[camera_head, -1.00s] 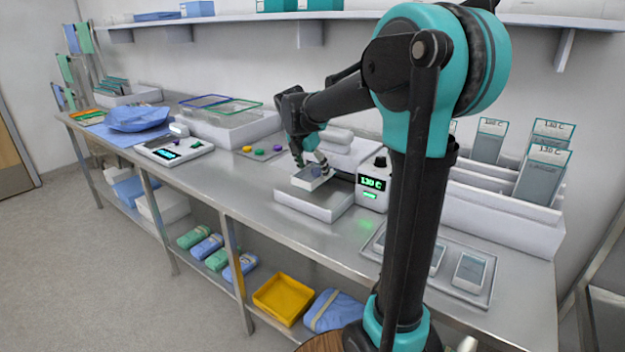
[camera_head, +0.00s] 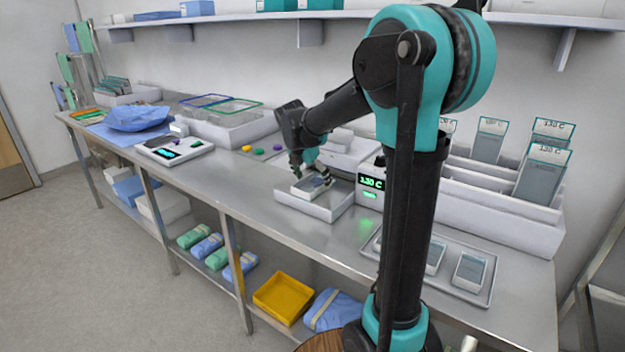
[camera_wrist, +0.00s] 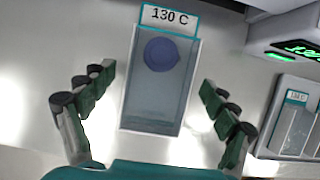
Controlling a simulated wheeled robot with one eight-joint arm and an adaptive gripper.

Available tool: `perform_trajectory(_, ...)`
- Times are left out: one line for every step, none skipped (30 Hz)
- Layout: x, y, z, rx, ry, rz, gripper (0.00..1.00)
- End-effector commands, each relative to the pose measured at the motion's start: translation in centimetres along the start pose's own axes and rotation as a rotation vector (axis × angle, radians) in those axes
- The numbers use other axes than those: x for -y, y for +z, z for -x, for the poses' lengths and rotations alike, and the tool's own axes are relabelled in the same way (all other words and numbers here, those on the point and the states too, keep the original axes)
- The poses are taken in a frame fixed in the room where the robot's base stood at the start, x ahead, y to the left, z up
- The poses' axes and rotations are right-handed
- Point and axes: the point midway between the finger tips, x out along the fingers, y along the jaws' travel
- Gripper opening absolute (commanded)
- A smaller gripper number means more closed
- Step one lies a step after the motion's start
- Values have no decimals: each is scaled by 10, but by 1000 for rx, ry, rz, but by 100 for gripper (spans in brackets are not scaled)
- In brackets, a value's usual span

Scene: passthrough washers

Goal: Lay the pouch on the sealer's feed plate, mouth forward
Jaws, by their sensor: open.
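The pouch (camera_wrist: 158,85) is a clear grey-blue rectangle with a teal-edged "130 C" label and a blue round item inside. In the head view the pouch (camera_head: 312,186) is over the sealer's pale feed plate (camera_head: 322,212) and seems to lie on it; exact contact is hard to tell. The sealer (camera_head: 371,190) has a green "130 C" display, partly hidden by my arm. My gripper (camera_wrist: 158,98) is open, one finger on each side of the pouch, with gaps between. The gripper (camera_head: 314,172) also shows above the plate in the head view.
A tray (camera_head: 483,295) with more pouches lies right of the sealer. A rack (camera_head: 500,215) of labelled pouches stands behind it. Coloured discs (camera_head: 260,151) and a scale-like device (camera_head: 174,148) are left. The steel counter's front strip is clear.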

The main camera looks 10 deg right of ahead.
Motion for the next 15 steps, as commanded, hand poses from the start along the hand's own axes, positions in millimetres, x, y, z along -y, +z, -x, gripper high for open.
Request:
perform_trajectory(0,0,0,0,0,0,87)
perform_trajectory(0,0,0,0,0,0,87)
perform_trajectory(0,0,0,0,0,0,87)
perform_trajectory(0,0,0,0,0,0,87)
perform_trajectory(0,0,1,0,0,0,87)
perform_trajectory(0,1,2,0,0,0,87)
perform_trajectory(0,1,4,0,0,0,87)
perform_trajectory(0,1,7,0,0,0,87)
perform_trajectory(0,1,11,0,0,1,87)
perform_trajectory(0,1,15,0,1,1,87)
perform_trajectory(0,1,20,0,1,2,87)
perform_trajectory(0,0,28,0,1,2,87)
perform_trajectory(0,0,34,0,1,3,87)
perform_trajectory(0,0,40,0,1,3,87)
perform_trajectory(0,1,48,1,1,2,87)
